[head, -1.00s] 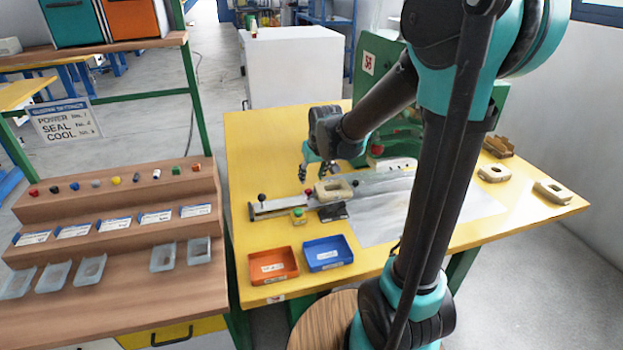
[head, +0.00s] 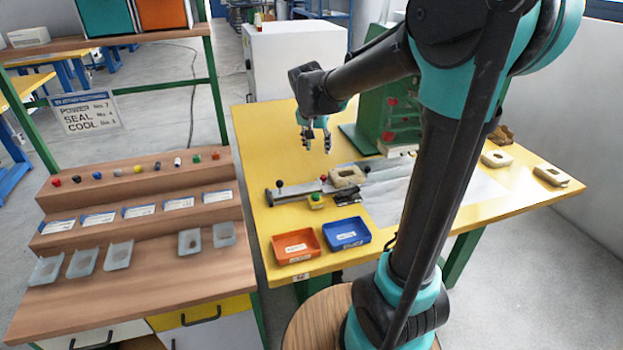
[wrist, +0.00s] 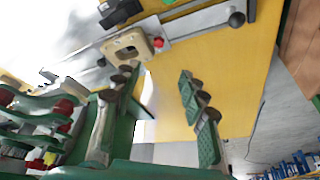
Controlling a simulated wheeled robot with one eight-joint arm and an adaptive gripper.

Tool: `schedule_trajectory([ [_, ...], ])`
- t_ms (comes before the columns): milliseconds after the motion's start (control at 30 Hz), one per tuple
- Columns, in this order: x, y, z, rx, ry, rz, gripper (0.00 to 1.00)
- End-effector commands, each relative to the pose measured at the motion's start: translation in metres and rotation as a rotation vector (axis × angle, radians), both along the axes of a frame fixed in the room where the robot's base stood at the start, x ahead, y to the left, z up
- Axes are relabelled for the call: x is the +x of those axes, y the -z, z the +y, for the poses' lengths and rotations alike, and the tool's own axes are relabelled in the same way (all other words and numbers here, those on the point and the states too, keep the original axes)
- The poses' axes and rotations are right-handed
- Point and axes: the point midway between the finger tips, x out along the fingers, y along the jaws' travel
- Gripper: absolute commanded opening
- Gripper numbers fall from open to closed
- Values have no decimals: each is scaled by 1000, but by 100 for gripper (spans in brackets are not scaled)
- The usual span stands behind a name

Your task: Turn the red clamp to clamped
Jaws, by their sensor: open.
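The clamp's red knob (head: 323,178) sits on the grey rail fixture (head: 300,190) on the yellow table, just left of a beige block with an opening (head: 347,176). In the wrist view the red knob (wrist: 158,43) is beside the beige block (wrist: 121,46), above the fingers in the picture. I cannot tell the clamp's lever position. My gripper (head: 316,146) is open and empty, raised above the table behind the fixture, apart from the knob. Its spread fingers also show in the wrist view (wrist: 158,86).
A black ball knob (head: 279,184) stands at the rail's left end. A green-and-yellow block (head: 316,201) is in front of it. Orange (head: 297,246) and blue (head: 346,234) trays lie at the front. A green machine (head: 371,118) stands right of my gripper. The table's back left is clear.

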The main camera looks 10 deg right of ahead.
Motion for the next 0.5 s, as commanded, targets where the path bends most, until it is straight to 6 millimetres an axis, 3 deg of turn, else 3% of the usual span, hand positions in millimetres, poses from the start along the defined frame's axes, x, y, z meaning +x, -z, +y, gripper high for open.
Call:
schedule_trajectory([
  [100, 1, -8, -4, -2, 66, -9, 43],
  [233, 4, -5, -6, -3, 86, -12, 43],
  [500, 18, 34, -14, -1, 86, -13, 43],
])
